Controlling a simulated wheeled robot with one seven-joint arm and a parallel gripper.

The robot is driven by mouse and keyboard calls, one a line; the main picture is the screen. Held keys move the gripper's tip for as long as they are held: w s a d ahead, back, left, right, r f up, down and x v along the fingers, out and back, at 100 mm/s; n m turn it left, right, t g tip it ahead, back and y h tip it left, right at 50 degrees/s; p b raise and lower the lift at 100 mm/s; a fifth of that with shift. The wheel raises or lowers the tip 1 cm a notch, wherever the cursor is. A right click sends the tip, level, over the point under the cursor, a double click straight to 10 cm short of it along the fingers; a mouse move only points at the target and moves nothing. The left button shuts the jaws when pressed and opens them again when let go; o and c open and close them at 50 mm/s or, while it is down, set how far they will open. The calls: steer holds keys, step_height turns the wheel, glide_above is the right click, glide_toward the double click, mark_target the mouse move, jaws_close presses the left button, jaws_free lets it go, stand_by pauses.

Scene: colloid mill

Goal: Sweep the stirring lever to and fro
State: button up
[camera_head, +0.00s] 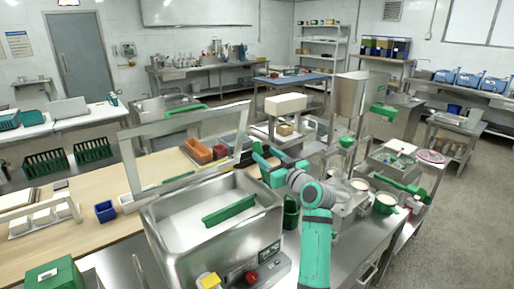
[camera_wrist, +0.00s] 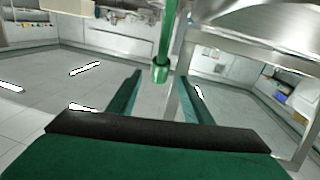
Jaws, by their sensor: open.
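In the wrist view a green upright rod with a round green end, seemingly the stirring lever (camera_wrist: 161,68), shows between and beyond the two fingertips. My gripper (camera_wrist: 160,80) is open, with one dark green finger on each side of it in the picture. I see no finger touching the rod, but I cannot tell how far off it is. In the head view my gripper (camera_head: 264,160) is up in front of the steel bench, left of the mill with a steel hopper (camera_head: 352,95). I cannot make out the lever clearly in the head view.
A large steel tank (camera_head: 160,222) with a green handle (camera_head: 229,209) stands close at the left of my arm. A beige-headed machine (camera_head: 285,104) stands behind my gripper. White-filled bowls (camera_head: 386,202) sit at right. The floor (camera_head: 465,225) at far right is clear.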

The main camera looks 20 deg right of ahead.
mark_target(260, 150)
steer(key=x, duration=0.6)
steer(key=shift+w+a, duration=0.2)
steer(key=shift+a, duration=0.05)
steer(key=shift+w+d, duration=0.2)
steer(key=shift+w, duration=0.05)
jaws_close()
